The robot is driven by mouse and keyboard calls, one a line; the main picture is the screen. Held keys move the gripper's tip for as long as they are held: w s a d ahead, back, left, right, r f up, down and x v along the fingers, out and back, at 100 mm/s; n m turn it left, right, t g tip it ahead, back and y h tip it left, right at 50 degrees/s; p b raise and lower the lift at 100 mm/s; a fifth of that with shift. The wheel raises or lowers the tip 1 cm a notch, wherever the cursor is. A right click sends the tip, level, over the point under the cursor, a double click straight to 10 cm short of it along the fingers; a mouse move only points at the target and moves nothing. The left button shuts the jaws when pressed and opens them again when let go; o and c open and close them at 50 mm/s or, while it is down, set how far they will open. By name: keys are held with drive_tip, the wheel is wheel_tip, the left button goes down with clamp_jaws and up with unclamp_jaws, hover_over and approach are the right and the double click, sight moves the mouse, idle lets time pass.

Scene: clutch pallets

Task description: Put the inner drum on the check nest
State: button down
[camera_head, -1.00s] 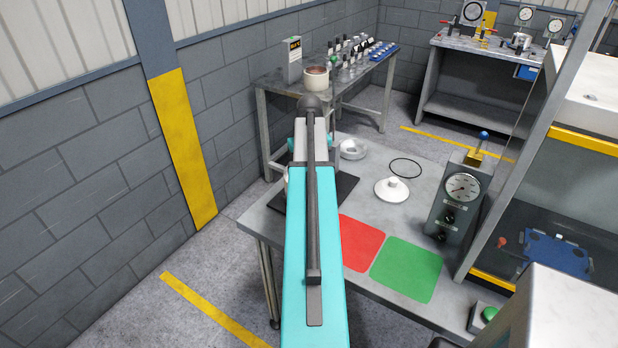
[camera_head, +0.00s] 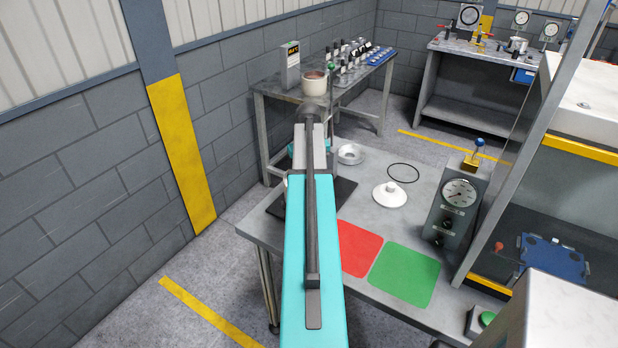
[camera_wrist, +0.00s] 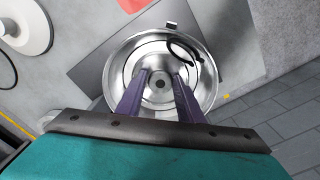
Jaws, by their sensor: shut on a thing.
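In the wrist view, my gripper (camera_wrist: 161,78) has its two purple fingers closed on the middle of a shiny round metal part, which looks like the inner drum (camera_wrist: 122,68). The drum is seen from above, over a dark square plate (camera_wrist: 98,62) with a small tab at its edge. I cannot tell whether the drum touches what is under it. A thin black loop shows over the drum's right side. In the head view, the dark plate (camera_head: 343,190) lies on the near table, mostly hidden by my arm, which also hides the gripper and drum. No check nest can be clearly told apart.
A back bench (camera_head: 285,93) stands behind.

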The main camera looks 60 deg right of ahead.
drive_tip(key=shift+f+p, duration=0.6)
drive_tip(key=shift+f, duration=0.55)
drive_tip(key=c, duration=1.2)
unclamp_jaws()
drive_tip(key=shift+f, duration=0.1)
drive_tip(key=shift+r+b, duration=1.75)
drive_tip(key=shift+r, duration=4.25)
drive_tip(key=shift+a, duration=0.1)
